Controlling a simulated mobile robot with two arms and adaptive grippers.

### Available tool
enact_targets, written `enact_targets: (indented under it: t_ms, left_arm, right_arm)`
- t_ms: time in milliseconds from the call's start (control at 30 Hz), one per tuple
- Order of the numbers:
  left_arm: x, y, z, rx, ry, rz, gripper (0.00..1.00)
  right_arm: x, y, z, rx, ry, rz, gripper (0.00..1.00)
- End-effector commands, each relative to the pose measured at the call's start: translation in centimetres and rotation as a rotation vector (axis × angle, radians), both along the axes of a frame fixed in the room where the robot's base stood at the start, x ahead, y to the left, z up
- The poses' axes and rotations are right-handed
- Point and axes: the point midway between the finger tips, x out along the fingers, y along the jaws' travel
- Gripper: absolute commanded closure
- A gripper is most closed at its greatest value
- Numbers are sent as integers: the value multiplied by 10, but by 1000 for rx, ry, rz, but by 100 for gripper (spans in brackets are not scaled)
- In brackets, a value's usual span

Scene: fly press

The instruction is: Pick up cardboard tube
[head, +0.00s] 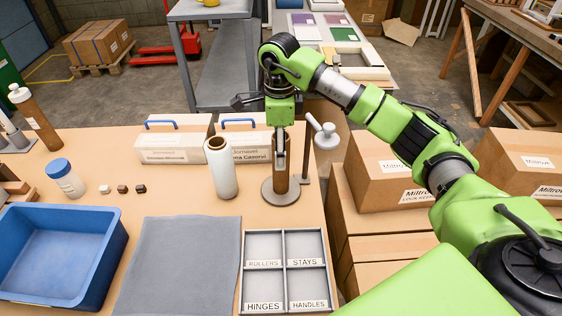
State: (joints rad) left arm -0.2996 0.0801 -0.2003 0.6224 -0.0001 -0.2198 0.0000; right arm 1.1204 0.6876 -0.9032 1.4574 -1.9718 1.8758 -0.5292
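The brown cardboard tube (293,172) stands upright on a round grey base (281,197) near the right edge of the workbench. My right gripper (280,158) points down from above, directly at the tube, and covers part of its upper portion. Its fingers overlap the tube in the picture. I cannot tell whether they are closed on it or only beside it. A white roll (221,170) stands just left of the tube. My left gripper is not in view.
A crank handle on a post (322,132) stands close right of the tube. White boxes with blue handles (175,142) are behind. A blue bin (62,225), a grey mat (180,265) and a labelled compartment tray (285,231) lie in front. Cardboard boxes (385,178) are stacked right of the bench.

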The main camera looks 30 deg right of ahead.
Motion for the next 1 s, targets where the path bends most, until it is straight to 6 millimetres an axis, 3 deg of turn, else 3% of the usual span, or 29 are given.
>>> enact_targets:
  t_ms: [267, 400, 567, 833, 867, 1000]
  left_arm:
    - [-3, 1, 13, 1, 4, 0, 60]
    - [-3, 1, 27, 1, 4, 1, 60]
    - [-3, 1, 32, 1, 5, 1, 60]
    - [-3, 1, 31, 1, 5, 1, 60]
    - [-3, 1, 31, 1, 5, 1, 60]
    - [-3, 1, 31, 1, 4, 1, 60]
  right_arm:
    - [1, -2, -20, 0, 4, 0, 46]
    - [3, -6, -39, 0, 5, 0, 46]
    - [4, -6, -60, 1, 2, 1, 46]
    - [5, -7, -64, 0, -1, 1, 46]
    - [5, -7, -64, 0, -1, 1, 52]
    - [5, -7, -64, 0, -1, 1, 88]
